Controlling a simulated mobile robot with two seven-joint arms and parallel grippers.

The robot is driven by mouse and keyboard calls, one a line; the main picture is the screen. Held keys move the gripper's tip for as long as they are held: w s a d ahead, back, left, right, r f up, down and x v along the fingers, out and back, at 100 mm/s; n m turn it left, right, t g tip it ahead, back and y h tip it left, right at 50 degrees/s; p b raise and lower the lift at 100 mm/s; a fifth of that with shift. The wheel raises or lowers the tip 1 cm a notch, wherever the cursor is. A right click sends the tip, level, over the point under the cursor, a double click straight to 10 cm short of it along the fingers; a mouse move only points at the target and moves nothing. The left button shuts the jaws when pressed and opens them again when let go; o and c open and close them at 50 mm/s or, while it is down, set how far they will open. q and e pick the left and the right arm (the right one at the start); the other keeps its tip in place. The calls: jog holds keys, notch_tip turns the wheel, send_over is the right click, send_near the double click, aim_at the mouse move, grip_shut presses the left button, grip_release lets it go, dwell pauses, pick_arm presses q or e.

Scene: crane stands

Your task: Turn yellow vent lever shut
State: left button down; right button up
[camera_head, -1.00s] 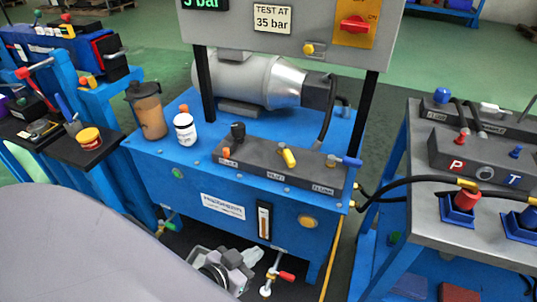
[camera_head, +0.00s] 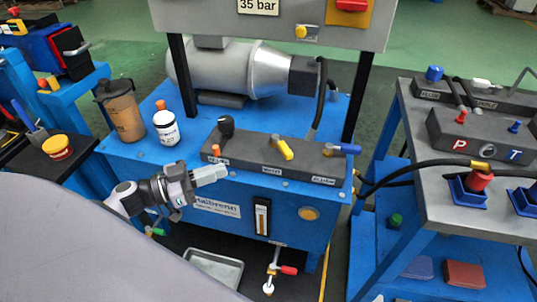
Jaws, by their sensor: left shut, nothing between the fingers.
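A yellow lever (camera_head: 283,149) stands in the middle of the dark valve block (camera_head: 255,155) on the blue bench. It is tilted, leaning up to the left, above a small label too blurred to read surely. My left gripper (camera_head: 222,171) is shut and empty. It is in front of the block's left part, to the left of and lower than the yellow lever, apart from it, with its fingers pointing right. My right gripper is not in view.
An orange lever (camera_head: 214,151), a black knob (camera_head: 226,126) and a blue lever (camera_head: 343,149) share the block. A bottle (camera_head: 165,128) and a brown shaker (camera_head: 121,108) stand at left. The motor (camera_head: 230,70) is behind. A black hose (camera_head: 400,175) runs at right.

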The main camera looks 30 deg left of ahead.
aim_at(282, 152)
pick_arm(q)
jog(key=b+x, duration=0.1)
jog(key=x, duration=1.3)
jog(key=shift+b, duration=0.3)
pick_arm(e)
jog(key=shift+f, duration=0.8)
pick_arm(q)
jog(key=shift+d, duration=0.1)
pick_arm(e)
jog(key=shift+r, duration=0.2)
